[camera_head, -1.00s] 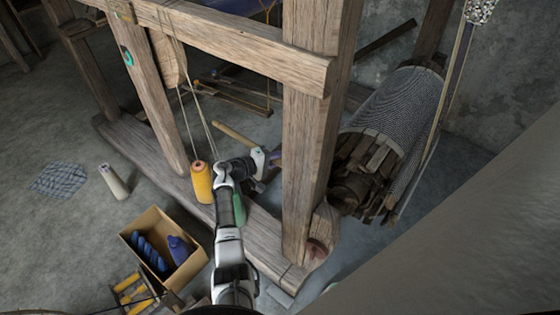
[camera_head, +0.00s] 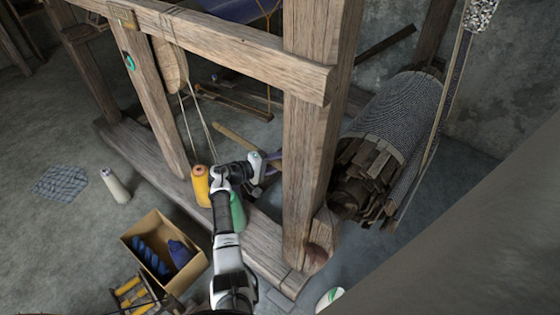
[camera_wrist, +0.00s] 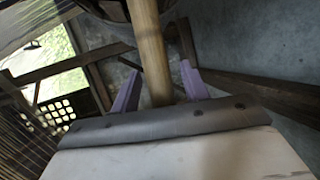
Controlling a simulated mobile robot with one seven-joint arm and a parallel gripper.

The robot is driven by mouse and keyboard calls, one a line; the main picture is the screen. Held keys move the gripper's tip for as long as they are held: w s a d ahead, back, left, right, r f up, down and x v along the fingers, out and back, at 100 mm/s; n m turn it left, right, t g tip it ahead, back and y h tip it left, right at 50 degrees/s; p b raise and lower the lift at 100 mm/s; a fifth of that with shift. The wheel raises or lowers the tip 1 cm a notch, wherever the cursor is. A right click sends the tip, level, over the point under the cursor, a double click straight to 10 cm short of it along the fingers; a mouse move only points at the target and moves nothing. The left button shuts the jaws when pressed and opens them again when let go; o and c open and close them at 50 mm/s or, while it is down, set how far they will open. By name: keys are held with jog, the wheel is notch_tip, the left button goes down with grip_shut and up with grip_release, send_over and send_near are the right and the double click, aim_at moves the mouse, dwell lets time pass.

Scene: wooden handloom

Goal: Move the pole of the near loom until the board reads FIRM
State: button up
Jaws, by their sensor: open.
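The near loom is a heavy wooden frame (camera_head: 303,130) in the head view. A pale, slim wooden pole (camera_head: 232,134) slants inside the frame, and its lower end is hidden behind my arm. My gripper (camera_head: 273,163) is low inside the frame, partly behind the thick front post. In the wrist view the pole (camera_wrist: 148,40) passes between the two purple fingers of my gripper (camera_wrist: 160,72). The fingers are open, with a gap visible on both sides of the pole. A small tan plate (camera_head: 122,17) is on the top left beam; any writing on it is too small to read.
A yellow spool (camera_head: 200,188) and a green one (camera_head: 238,212) stand close beside my arm. An open cardboard box (camera_head: 190,275) with blue items is on the floor at the lower left. A roll of patterned cloth (camera_head: 402,115) lies right of the post.

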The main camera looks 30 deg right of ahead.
jog(key=p+v, duration=0.1)
jog(key=v, duration=1.1)
jog(key=shift+a, duration=0.3)
jog(key=shift+r, duration=0.1)
